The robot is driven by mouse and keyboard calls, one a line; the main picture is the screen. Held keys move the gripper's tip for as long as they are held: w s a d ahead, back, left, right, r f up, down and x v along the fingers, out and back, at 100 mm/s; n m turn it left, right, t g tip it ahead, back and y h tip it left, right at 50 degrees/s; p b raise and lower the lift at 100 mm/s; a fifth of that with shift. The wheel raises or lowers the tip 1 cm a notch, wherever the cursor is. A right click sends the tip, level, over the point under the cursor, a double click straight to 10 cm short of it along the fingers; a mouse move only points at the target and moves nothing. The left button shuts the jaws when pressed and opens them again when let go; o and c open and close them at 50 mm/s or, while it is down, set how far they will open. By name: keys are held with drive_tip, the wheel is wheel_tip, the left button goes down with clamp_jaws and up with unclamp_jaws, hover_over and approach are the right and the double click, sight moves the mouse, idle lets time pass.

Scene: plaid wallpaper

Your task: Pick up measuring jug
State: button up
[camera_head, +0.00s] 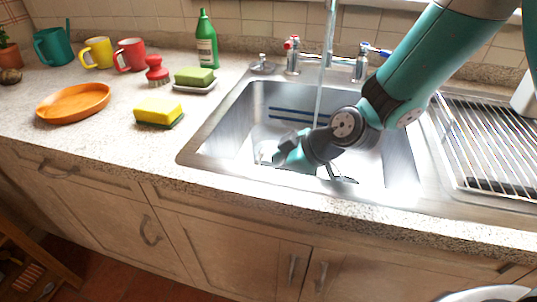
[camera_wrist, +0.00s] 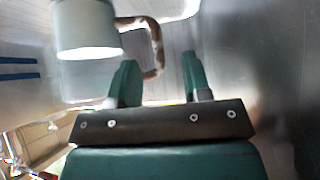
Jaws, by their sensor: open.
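A pale cylindrical vessel (camera_wrist: 85,30) with a brownish looped handle (camera_wrist: 155,45), which looks like the measuring jug, is at the upper left of the wrist view. My gripper (camera_wrist: 158,72) is open, and part of the handle shows between its two green fingers. I cannot tell whether they touch it. In the head view my gripper (camera_head: 278,156) is low inside the sink. A pale rounded shape (camera_head: 263,151) beside it may be the jug, mostly hidden by the gripper.
The metal sink (camera_head: 205,142) surrounds my gripper, with taps (camera_head: 292,58) behind. A draining rack (camera_head: 485,140) is at right. On the left counter are a yellow sponge (camera_head: 158,108), green sponge (camera_head: 194,76), orange dish (camera_head: 75,102), red brush (camera_head: 157,74), mugs (camera_head: 130,55) and green bottle (camera_head: 206,45).

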drive_tip(key=x, duration=0.5)
drive_tip(key=shift+w+f, duration=0.15)
drive_tip(key=shift+w, duration=0.05)
clamp_jaws()
